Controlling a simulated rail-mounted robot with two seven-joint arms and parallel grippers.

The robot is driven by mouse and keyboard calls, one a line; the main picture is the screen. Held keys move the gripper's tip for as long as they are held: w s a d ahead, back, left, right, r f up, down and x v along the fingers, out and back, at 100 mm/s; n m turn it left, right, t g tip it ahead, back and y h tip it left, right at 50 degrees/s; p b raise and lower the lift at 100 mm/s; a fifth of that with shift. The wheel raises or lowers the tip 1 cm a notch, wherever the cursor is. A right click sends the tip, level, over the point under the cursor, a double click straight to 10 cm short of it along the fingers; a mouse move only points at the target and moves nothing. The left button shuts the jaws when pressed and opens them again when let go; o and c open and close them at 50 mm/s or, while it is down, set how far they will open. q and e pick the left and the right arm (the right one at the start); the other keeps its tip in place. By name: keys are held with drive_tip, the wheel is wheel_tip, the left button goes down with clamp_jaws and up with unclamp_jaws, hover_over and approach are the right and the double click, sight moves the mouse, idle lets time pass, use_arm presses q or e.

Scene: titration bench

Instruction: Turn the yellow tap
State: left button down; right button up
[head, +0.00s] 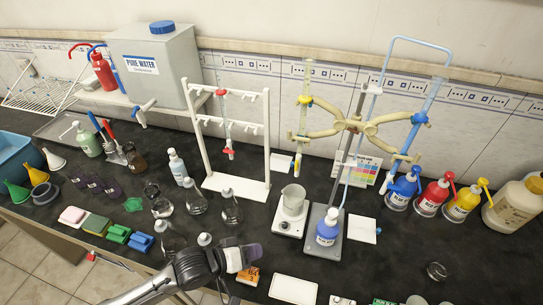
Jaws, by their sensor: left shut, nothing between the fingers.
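A cream double clamp on the stand holds this burette. My left gripper (253,252) is low in the picture, near the front of the bench, shut and empty. It is well in front of and to the left of the yellow fitting, not touching it. Which way the fitting is turned is too small to tell. My right gripper is not in view.
A tilted second burette has a blue fitting (419,118). A stirrer (290,218) with a beaker and a blue bottle (328,228) stand before the burettes. A white rack (238,187) stands left. Several flasks are near my left arm. Pump bottles (432,196) line the right.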

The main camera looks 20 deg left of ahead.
sight(297, 164)
use_arm(q)
drive_tip(key=w+a+r+n+t+h, duration=0.35)
drive_tip(key=w+a+r+n, duration=0.5)
drive_tip(key=r, duration=0.65)
drive_tip(key=w+d+m+p, duration=0.1)
drive_tip(key=w+d, duration=0.7)
drive_tip(key=w, duration=0.2)
drive_tip(key=shift+w+d+f+t+y, duration=0.2)
drive_tip(key=shift+w+d+t+y, duration=0.05)
drive_tip(key=shift+t+y, duration=0.1)
